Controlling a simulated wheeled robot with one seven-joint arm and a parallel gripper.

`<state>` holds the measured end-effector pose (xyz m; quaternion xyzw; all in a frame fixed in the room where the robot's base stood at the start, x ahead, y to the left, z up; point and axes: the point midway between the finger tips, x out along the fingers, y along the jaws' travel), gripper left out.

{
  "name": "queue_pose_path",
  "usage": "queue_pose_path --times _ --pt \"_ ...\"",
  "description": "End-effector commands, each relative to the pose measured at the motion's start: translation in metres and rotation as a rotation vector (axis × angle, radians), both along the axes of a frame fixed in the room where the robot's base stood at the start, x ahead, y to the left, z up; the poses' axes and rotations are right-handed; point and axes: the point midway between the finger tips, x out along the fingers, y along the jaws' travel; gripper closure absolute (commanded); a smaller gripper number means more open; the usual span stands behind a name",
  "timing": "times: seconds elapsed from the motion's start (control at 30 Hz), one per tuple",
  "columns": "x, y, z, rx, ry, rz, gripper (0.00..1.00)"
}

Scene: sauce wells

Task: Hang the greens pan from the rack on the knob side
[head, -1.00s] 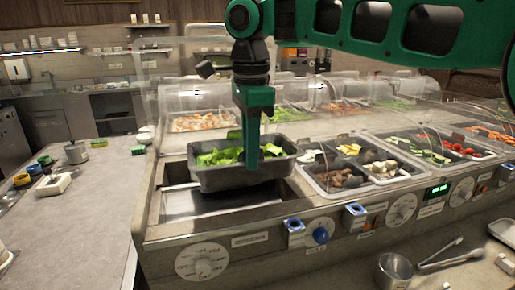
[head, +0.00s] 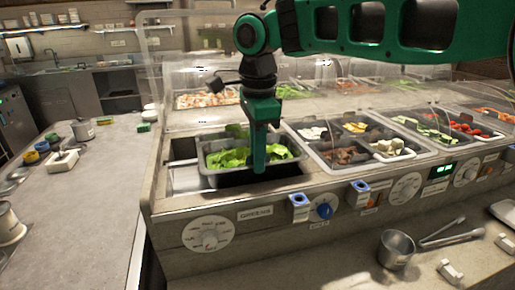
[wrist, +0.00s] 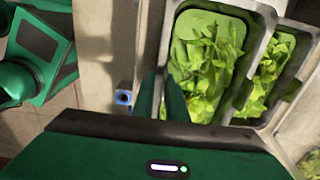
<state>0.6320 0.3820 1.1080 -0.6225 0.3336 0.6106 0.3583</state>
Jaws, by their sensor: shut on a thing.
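The greens pan (head: 213,168) is a dark grey pan filled with leafy greens. In the head view it sits level at the opening of the left well, with its rim near the counter top. I cannot tell whether it rests on anything. My gripper (head: 259,165) points down and is shut on the pan's near, knob-side wall. The wrist view shows my fingers (wrist: 165,100) beside the pan's rim and its greens (wrist: 205,65). The rack is hard to make out. The knob side has a white dial (head: 208,233) and a blue knob (head: 325,211).
The well's bare metal (head: 184,178) shows left of the pan. Bins of vegetables (head: 345,157) adjoin on the right, under clear guards.

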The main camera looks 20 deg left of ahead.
Motion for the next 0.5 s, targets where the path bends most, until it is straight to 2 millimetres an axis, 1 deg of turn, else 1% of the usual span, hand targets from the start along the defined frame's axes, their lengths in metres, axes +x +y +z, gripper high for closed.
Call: queue_pose_path --times 0.3,0.5 --pt "0.000 0.000 -0.023 0.001 -0.001 -0.002 1.00" --pt "0.000 0.000 -0.032 0.001 -0.002 -0.001 1.00"
